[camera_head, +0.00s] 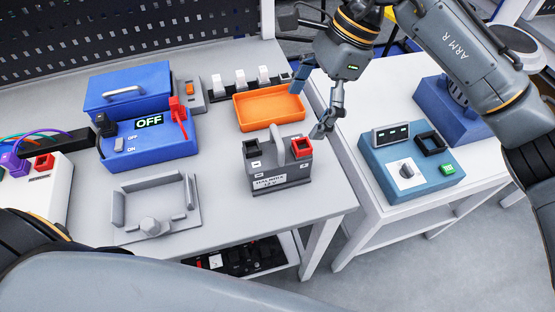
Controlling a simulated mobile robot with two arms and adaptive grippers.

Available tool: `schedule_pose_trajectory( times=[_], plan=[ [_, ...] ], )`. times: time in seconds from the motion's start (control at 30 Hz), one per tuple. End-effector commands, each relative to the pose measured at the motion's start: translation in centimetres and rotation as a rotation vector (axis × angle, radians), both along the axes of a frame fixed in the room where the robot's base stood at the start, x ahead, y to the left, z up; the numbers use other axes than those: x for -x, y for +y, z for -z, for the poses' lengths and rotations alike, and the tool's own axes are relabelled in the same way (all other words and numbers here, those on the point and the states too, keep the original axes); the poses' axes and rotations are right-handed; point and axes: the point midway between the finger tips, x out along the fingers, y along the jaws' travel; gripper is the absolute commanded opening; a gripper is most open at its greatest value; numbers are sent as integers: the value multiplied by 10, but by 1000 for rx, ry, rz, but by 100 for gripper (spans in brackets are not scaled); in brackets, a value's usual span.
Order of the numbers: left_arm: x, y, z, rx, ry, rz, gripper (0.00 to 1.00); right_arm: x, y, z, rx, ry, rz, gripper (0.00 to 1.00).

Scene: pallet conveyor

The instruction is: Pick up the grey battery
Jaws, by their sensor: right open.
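The grey battery (280,170) stands upright on the light grey table, near its front right part. It has a grey carry handle on top, a black terminal block at left, a red one at right and a white label on its front. My right gripper (322,126) comes down from the upper right and is open. Its fingers are above and to the right of the battery's red terminal and look apart from it. My left gripper is not in view; only a grey arm part shows along the bottom edge.
An empty grey holder (155,215) lies left of the battery. An orange tray (268,107) is behind it. A blue box with an OFF display (149,138) stands further left. A second table (385,100) at right holds a blue-teal device (411,165), with a gap between the tables.

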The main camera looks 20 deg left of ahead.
Motion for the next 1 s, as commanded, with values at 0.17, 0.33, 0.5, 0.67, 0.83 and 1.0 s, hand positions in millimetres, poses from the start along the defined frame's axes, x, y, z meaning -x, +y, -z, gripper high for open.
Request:
schedule_pose_trajectory(
  times=[0.17, 0.33, 0.5, 0.67, 0.83, 1.0],
  plan=[
    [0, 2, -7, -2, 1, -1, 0, 10, 12, 32, 0, 6, -4, 91],
    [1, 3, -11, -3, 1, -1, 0, 16, 21, 59, -2, 6, -2, 91],
    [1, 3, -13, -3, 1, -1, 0, 19, 25, 70, -4, 3, -1, 91],
    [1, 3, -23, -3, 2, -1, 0, 27, 30, 84, -4, 9, -3, 91],
    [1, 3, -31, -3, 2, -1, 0, 34, 38, 108, -4, 8, -2, 91],
    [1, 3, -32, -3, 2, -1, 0, 35, 41, 118, -5, 5, -2, 91]
  ],
)
